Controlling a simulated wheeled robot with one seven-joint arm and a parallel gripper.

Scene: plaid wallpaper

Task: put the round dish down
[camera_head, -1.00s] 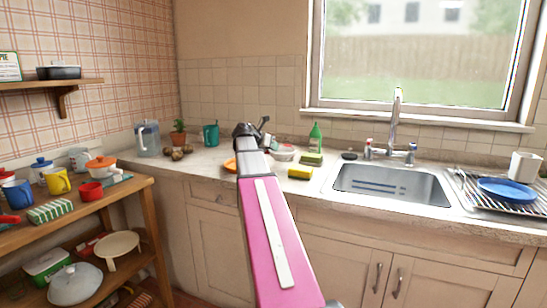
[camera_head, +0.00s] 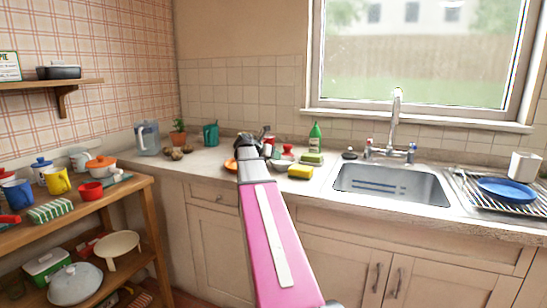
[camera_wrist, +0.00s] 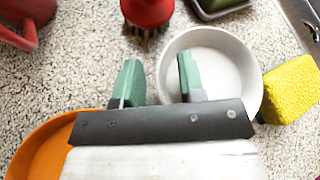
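A round white dish (camera_wrist: 230,62) lies on the counter under my gripper in the wrist view; in the head view it shows as a pale shape (camera_head: 281,164) partly behind my arm. My gripper (camera_wrist: 158,68) has its two green fingertips well apart. The dish's left rim shows in the gap, with the right finger over the inside of the dish and the left finger outside it. I see no finger pressing on the rim. In the head view my gripper (camera_head: 268,142) is low over the counter. An orange plate (camera_wrist: 38,140) lies at the lower left.
A yellow sponge (camera_wrist: 292,88) lies right beside the dish. A red brush (camera_wrist: 148,12) stands behind it, and a red object (camera_wrist: 22,25) is at the upper left. The sink (camera_head: 390,184) is farther right, with a drying rack (camera_head: 462,190) beyond.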

